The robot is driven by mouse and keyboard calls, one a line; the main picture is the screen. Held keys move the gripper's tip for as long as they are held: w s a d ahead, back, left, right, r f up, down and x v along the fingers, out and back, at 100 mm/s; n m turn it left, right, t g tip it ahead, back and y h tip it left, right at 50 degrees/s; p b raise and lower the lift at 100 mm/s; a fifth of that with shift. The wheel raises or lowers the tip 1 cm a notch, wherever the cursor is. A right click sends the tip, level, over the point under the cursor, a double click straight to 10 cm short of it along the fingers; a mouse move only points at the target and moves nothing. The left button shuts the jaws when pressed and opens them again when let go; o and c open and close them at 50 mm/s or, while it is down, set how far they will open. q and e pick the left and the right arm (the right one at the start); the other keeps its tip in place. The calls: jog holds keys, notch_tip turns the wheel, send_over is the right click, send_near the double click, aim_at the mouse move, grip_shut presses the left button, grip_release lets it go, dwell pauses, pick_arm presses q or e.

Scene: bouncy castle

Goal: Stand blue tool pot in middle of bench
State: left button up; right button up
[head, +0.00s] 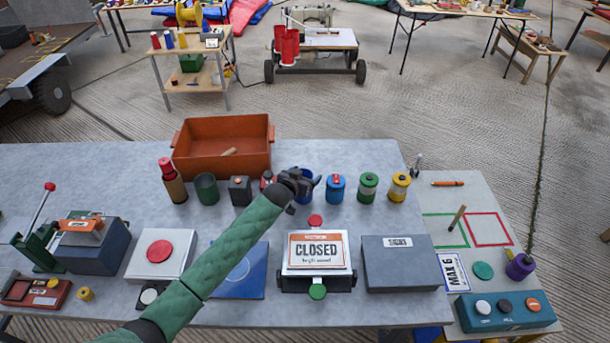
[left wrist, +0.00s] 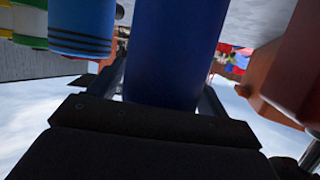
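The dark blue tool pot (head: 304,196) stands in the back row on the grey bench (head: 210,222), partly hidden behind my left gripper (head: 298,184). In the left wrist view the pot (left wrist: 175,50) fills the space between the two dark fingers (left wrist: 163,85) of this gripper. Whether the fingers press on it or only stand beside it cannot be told. A blue mat (head: 252,283) with a white circle lies near the bench's front, partly covered by my green left arm. My right gripper is not in view.
A light blue canister (head: 336,189) stands close right of the pot, then green (head: 368,187) and yellow (head: 399,187) ones. An orange bin (head: 190,162) is behind on the left. A CLOSED sign (head: 317,251) stands right of the mat, and a red-button box (head: 160,254) left.

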pick_arm(q)
jog(key=shift+o, duration=0.5)
jog(key=shift+r, duration=0.1)
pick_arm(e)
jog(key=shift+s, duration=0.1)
pick_arm(q)
jog(key=shift+s, duration=0.1)
jog(key=shift+b+v, duration=0.45)
jog(key=shift+v, duration=0.5)
jog(key=shift+b+v, duration=0.3)
jog(key=shift+v, duration=0.45)
jog(key=b+v, duration=0.2)
jog(key=v, duration=0.6)
jog(key=shift+r, duration=0.2)
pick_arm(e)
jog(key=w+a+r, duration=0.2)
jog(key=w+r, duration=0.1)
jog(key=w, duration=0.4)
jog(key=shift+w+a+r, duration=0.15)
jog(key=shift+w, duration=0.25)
pick_arm(q)
jog(key=shift+s+a, duration=0.1)
jog(key=shift+a, duration=0.1)
